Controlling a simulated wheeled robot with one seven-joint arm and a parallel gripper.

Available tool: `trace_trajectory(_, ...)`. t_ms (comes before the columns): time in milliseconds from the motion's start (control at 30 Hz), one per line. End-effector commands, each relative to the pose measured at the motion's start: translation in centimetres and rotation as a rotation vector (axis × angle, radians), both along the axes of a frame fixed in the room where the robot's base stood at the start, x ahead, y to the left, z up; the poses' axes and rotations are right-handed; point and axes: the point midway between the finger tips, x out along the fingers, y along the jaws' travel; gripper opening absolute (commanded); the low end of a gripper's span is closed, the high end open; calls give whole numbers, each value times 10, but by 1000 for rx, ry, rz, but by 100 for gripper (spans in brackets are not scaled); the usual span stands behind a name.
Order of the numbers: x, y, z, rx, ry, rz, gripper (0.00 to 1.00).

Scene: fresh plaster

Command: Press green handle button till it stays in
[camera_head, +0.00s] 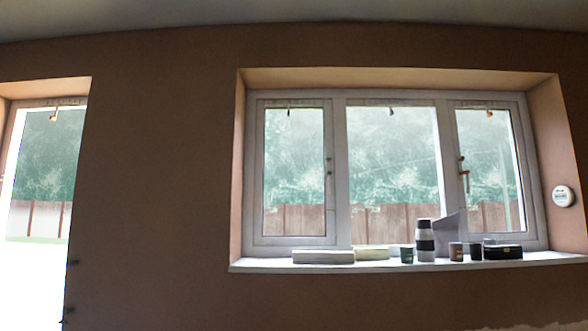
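A white-framed window (391,98) with three panes is set in the brown plaster wall. A brownish-orange handle (463,174) sits on the left side of its right sash. A small dark handle (328,168) sits on the right side of its left sash. Both handles are too small to make out a button, and I cannot see a green one on either. My gripper is not in view.
A white sill (262,265) runs below the window. On it stand pale stacked blocks (323,257), a green cup (407,255), a striped bottle (425,240), a brown cup (456,252) and a black box (502,252). A round white wall device (563,196) is at right. A bright opening is at left.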

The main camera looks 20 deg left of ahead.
Motion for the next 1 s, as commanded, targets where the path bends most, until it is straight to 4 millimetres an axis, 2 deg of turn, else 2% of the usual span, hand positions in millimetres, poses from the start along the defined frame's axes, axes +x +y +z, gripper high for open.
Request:
trace_trajectory(33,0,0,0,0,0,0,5)
trace_trajectory(67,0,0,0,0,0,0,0)
trace_trajectory(1000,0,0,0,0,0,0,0)
